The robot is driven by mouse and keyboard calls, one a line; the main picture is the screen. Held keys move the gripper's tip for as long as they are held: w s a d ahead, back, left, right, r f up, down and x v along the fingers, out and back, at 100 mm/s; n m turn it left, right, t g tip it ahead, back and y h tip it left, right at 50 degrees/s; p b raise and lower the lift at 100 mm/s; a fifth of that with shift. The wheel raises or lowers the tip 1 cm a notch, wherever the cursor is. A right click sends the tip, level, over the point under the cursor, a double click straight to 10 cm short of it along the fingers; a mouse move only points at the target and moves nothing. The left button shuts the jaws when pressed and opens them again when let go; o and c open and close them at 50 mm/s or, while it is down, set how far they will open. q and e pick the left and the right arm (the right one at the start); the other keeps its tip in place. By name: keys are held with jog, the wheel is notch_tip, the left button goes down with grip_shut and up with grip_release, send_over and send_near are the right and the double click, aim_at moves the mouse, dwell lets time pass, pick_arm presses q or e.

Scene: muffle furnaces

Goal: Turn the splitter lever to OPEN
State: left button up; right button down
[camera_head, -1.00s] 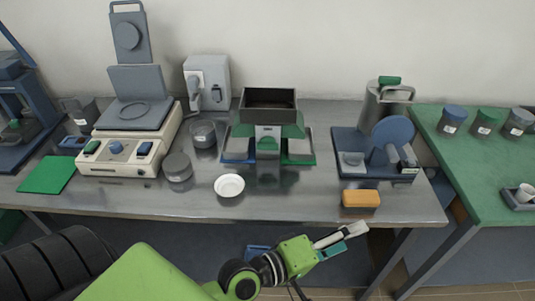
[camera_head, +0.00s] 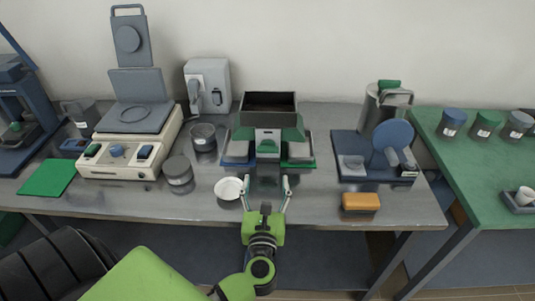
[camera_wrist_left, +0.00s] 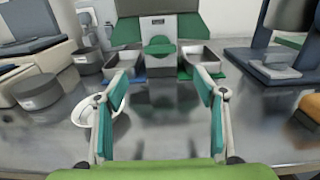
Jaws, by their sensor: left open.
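The splitter (camera_head: 268,122) stands at the middle of the steel table, with a dark open hopper on top and a grey front plate. A green lever (camera_head: 267,146) sits low on that front plate; it also shows in the left wrist view (camera_wrist_left: 159,45). Metal pans flank the splitter, one on a blue base and one on a green base. My left gripper (camera_head: 265,180) is open and empty in front of the splitter, its fingers pointing at it and apart from the lever. In the left wrist view my left gripper (camera_wrist_left: 160,85) has its fingers spread below the lever. My right gripper is not in view.
A white dish (camera_head: 228,188) lies close to the left finger. A grey round container (camera_head: 178,170) stands left of it. An orange block (camera_head: 360,202) and a blue-based device (camera_head: 378,155) are to the right. Bare steel (camera_wrist_left: 160,130) lies between my fingers and the splitter.

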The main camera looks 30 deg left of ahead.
aim_at(268, 149)
pick_arm(q)
jog(key=p+x, duration=0.1)
jog(key=x, duration=1.1)
jog(key=shift+w+p, duration=0.1)
jog(key=shift+p, duration=0.25)
jog(key=c, duration=1.1)
